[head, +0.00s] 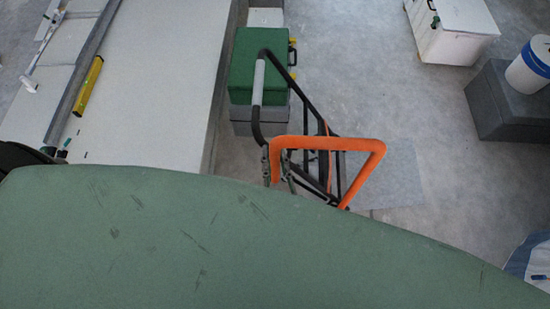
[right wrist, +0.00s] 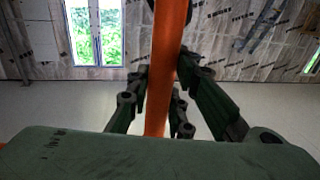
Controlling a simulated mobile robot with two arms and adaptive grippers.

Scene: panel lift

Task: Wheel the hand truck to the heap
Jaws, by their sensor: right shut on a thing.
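The hand truck has an orange handle loop (head: 330,144) and a dark frame (head: 285,75) with a grey sleeve. It stands right of centre in the head view, its lower part partly hidden. My right gripper (head: 277,168) is at the left end of the orange loop. In the right wrist view its fingers (right wrist: 163,78) lie on both sides of the orange bar (right wrist: 167,45), shut on it. A dark part at the left edge of the head view may belong to my left gripper (head: 55,153); its jaws do not show. I cannot make out a clear heap.
A long pale slab (head: 165,60) with a yellow level (head: 88,86) lies left. A green box (head: 252,68) on grey blocks stands behind the truck. A white chest (head: 450,35) and dark block (head: 500,103) with white bucket (head: 530,65) are right. Open floor (head: 385,90) lies between.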

